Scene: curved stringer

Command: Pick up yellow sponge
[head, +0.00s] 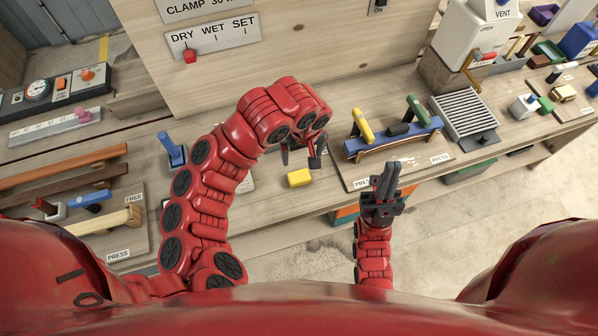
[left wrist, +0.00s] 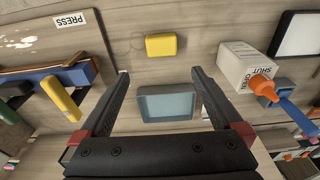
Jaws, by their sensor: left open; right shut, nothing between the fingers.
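The yellow sponge (head: 299,178) lies on the wooden bench near its front edge. In the left wrist view the sponge (left wrist: 161,46) lies beyond my fingertips, roughly centred between them and apart from both. My left gripper (head: 304,158) is open and empty, pointing down just behind the sponge in the head view; its two fingers also show in the left wrist view (left wrist: 160,76). My right gripper (head: 385,178) is shut and empty, in front of the bench to the right of the sponge.
A grey tray with a blue-grey inside (left wrist: 168,104) lies between my left fingers' view. A blue fixture with yellow and green handles (head: 395,139) is right of the sponge. Bench around the sponge is clear.

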